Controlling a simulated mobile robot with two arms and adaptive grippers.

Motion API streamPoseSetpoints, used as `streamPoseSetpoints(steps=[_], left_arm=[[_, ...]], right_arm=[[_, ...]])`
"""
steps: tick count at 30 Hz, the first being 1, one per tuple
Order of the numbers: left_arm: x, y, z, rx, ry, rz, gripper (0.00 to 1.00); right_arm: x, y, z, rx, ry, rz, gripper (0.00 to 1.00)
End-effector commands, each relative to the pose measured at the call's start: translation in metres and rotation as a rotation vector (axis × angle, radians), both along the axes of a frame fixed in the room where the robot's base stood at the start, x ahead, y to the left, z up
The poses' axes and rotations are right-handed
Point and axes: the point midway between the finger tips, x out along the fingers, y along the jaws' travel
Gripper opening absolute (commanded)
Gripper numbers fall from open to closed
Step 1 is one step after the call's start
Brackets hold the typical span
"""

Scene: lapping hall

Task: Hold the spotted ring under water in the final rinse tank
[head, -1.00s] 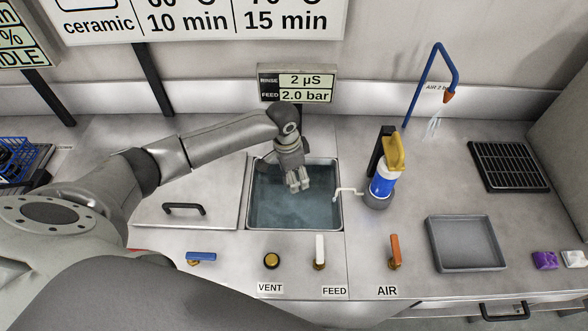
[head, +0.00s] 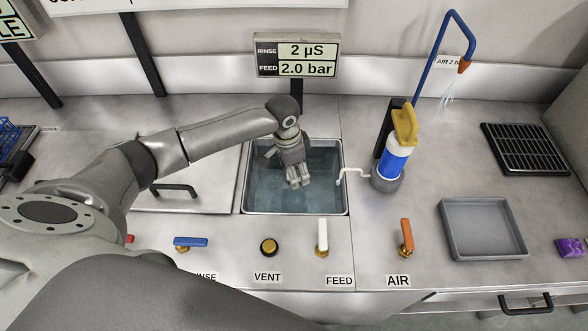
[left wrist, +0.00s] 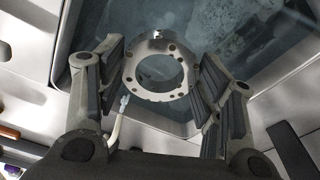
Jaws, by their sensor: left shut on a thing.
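My left gripper (head: 298,182) points down over the final rinse tank (head: 247,190), a square steel basin with bluish water. In the left wrist view the gripper (left wrist: 160,72) is shut on the spotted ring (left wrist: 160,95), a flat metal ring with small holes around its face. The ring sits between the two dark-padded fingers, with the tank water (left wrist: 245,45) behind it. The head view hides the ring behind the gripper. I cannot tell whether the ring is under the surface. My right gripper is not in view.
Valve handles line the front. A display (head: 297,58) is behind. A grey tray (head: 482,228) and black rack (head: 525,148) are at right.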

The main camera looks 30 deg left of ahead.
Motion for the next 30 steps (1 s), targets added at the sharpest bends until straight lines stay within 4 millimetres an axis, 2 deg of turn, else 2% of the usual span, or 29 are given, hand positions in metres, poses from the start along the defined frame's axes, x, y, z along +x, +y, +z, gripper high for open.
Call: streamPoseSetpoints(steps=[2, 8, 30], left_arm=[[0.001, 0.000, -0.011, -0.001, -0.002, 0.000, 0.27], [0.000, 0.000, -0.028, 0.000, 0.000, 0.001, 0.27], [0.001, -0.001, -0.101, -0.002, -0.001, 0.001, 0.27]], right_arm=[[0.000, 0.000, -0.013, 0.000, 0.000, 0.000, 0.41], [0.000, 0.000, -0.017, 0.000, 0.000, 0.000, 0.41], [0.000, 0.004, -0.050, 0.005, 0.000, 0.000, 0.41]])
